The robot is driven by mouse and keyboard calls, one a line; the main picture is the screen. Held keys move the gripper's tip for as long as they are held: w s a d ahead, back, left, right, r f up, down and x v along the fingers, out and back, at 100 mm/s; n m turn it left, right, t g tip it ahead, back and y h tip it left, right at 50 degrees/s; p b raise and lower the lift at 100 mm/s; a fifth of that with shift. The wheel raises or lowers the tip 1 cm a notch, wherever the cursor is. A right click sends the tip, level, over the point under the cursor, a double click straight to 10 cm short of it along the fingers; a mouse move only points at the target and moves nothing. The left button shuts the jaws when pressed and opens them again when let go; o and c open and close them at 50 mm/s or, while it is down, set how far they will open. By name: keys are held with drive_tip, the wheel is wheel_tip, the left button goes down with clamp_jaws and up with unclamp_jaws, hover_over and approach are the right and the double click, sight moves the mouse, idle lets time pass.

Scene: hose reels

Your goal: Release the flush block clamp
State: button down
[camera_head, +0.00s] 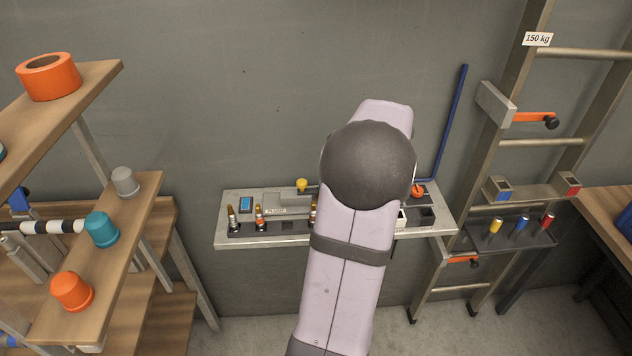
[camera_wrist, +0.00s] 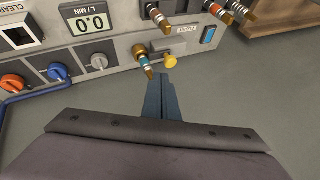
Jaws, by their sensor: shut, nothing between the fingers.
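The flush block (camera_head: 280,203) is a grey block with a FLUSH label on the wall shelf, left of my arm in the head view. A yellow knob (camera_head: 302,185) stands at its back edge; it is probably the clamp's handle. In the wrist view the scene is upside down, and the yellow knob (camera_wrist: 171,62) sits beside a brass fitting with a teal band (camera_wrist: 142,56). My gripper (camera_wrist: 160,80) is shut and empty, its blue-grey fingertips just short of the knob and apart from it. My arm hides the gripper in the head view.
The shelf (camera_head: 270,239) also carries hose fittings (camera_head: 232,219) and a blue switch (camera_head: 246,204). The wrist view shows a flow display (camera_wrist: 90,24), blue knob (camera_wrist: 59,72) and orange knob (camera_wrist: 12,82). A ladder (camera_head: 505,135) stands right, wooden shelves (camera_head: 140,205) left.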

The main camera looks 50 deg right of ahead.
sight(300, 184)
drive_tip(key=shift+n, duration=0.3)
drive_tip(key=shift+w+f, duration=0.1)
drive_tip(key=shift+p+x, duration=1.65)
drive_tip(key=shift+x, duration=3.2)
drive_tip(key=shift+w+a+f+b, duration=0.2)
drive_tip(key=shift+w+a+b, duration=0.9)
drive_tip(key=shift+w+a, duration=0.1)
drive_tip(key=shift+a+r, duration=0.15)
drive_tip(key=shift+a, duration=0.05)
drive_tip(key=shift+d, duration=0.1)
drive_tip(key=shift+r, duration=0.1)
